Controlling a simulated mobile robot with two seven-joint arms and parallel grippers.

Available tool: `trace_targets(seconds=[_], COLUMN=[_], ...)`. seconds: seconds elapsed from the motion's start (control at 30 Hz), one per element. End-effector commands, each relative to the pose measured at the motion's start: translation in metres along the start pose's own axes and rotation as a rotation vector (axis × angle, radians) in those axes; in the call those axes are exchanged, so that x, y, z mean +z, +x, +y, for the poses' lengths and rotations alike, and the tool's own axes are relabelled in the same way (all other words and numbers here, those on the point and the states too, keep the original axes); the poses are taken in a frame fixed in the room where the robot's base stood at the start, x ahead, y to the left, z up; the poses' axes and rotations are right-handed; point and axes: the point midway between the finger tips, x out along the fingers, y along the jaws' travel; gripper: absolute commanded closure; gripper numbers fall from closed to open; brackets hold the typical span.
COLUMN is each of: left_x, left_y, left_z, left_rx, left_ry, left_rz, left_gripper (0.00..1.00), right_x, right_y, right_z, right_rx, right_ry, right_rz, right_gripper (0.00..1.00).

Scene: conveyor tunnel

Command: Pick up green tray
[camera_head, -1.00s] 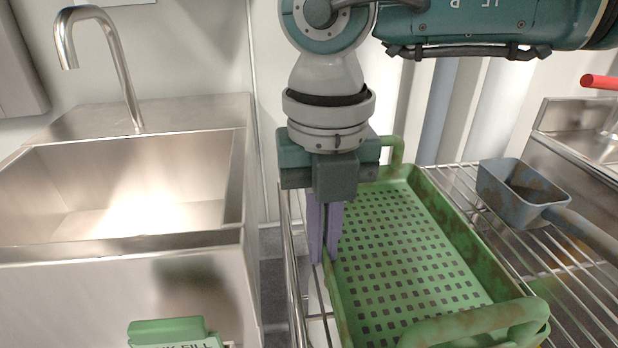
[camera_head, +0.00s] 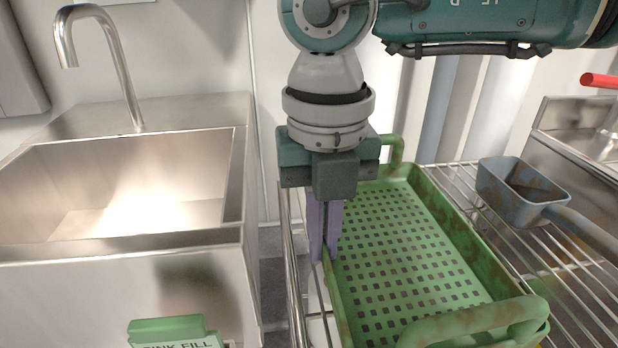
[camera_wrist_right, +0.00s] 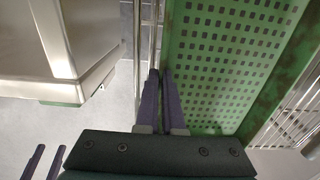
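The green tray (camera_head: 410,250), with a perforated floor and worn, rust-marked rims, rests on a wire rack. A raised handle shows at its near end and another at its far end. My right gripper (camera_head: 322,258) points down at the tray's left side wall, its purple fingers closed on that wall, one on each side. The right wrist view also shows the fingers (camera_wrist_right: 159,74) close together at the edge of the tray (camera_wrist_right: 235,60). My left gripper (camera_wrist_right: 48,150) shows only as two purple fingertips at the lower left of the right wrist view, apart and empty.
A steel sink (camera_head: 120,200) with a tall faucet (camera_head: 122,75) stands left of the rack. A worn blue-grey scoop-like pan (camera_head: 525,190) lies on the wire rack (camera_head: 455,180) right of the tray. A green labelled block (camera_head: 170,330) is at the bottom left.

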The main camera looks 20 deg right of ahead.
Motion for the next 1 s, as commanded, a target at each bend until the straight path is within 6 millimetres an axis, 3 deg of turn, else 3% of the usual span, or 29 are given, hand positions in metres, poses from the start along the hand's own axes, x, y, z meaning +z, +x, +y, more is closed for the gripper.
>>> trace_targets(seconds=[0.17, 0.27, 0.5, 0.7, 1.0], left_x=[-0.001, -0.002, -0.005, -0.006, -0.006], left_y=[-0.001, -0.005, -0.015, -0.019, -0.019], left_z=[0.001, 0.001, 0.001, 0.0, -0.002], left_rx=[0.004, 0.004, 0.004, 0.002, -0.003], left_ry=[-0.005, -0.005, -0.005, -0.003, 0.004], left_rz=[0.001, 0.001, 0.001, 0.001, 0.0], left_gripper=[0.41, 0.41, 0.41, 0.41, 0.41], right_x=[0.0, 0.001, 0.001, 0.001, 0.0], right_y=[-0.003, -0.014, -0.065, -0.095, -0.101], right_z=[0.0, 0.001, 0.0, 0.0, 0.0], right_rx=[0.001, 0.002, 0.002, 0.001, 0.0], right_ry=[0.0, 0.0, 0.0, 0.0, 0.0], right_rz=[-0.001, -0.002, -0.004, -0.002, -0.001], right_gripper=[1.0, 1.0, 1.0, 1.0, 1.0])
